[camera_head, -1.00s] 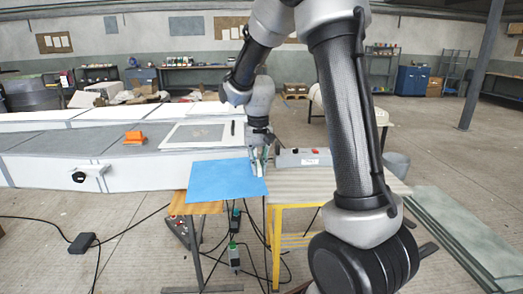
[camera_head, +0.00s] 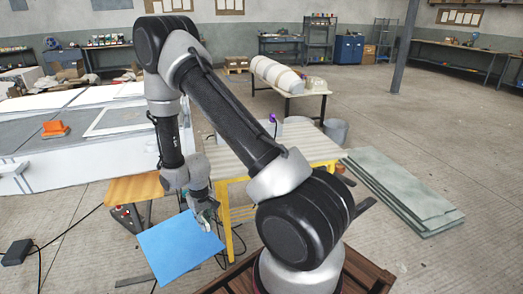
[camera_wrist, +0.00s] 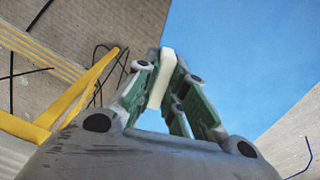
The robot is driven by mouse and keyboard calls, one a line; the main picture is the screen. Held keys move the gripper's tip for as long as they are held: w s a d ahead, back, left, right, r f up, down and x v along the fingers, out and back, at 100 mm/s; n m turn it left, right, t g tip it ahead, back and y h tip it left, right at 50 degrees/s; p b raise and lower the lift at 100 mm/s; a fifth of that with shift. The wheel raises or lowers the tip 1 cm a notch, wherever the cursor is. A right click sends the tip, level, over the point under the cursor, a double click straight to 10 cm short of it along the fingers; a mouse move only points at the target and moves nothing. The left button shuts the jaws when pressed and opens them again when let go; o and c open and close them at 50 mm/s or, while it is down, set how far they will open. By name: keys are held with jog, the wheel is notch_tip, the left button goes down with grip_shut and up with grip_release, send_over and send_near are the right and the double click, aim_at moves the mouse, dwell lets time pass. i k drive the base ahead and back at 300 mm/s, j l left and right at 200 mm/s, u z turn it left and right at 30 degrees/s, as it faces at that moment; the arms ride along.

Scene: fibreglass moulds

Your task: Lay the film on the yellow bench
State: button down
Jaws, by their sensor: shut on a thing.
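The film is a flat blue sheet (camera_head: 180,248), held out in the air left of the yellow bench and below the level of its top. My gripper (camera_head: 208,214) is shut on the film's upper right edge. In the wrist view the gripper's fingers (camera_wrist: 163,85) close on a pale strip at the edge of the blue film (camera_wrist: 225,60). The yellow bench (camera_head: 312,143) has a pale slatted top and yellow legs; my arm covers part of it. Its yellow frame also shows at the left of the wrist view (camera_wrist: 78,97).
A small wooden-topped stand (camera_head: 135,188) is behind the film. A long white mould with an orange item (camera_head: 55,128) lies at the left. A small purple-topped item (camera_head: 273,119) is at the bench's far side. Grey-green sheets (camera_head: 400,195) lie on the floor at right.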

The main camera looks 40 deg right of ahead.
aim_at(307, 145)
jog(key=k+l, duration=0.1)
jog(key=l, duration=0.5)
jog(key=k+l, duration=0.1)
jog(key=l, duration=0.5)
jog(key=k+l+z, duration=0.1)
jog(key=l, duration=0.45)
jog(key=k+l, duration=0.1)
jog(key=l, duration=0.5)
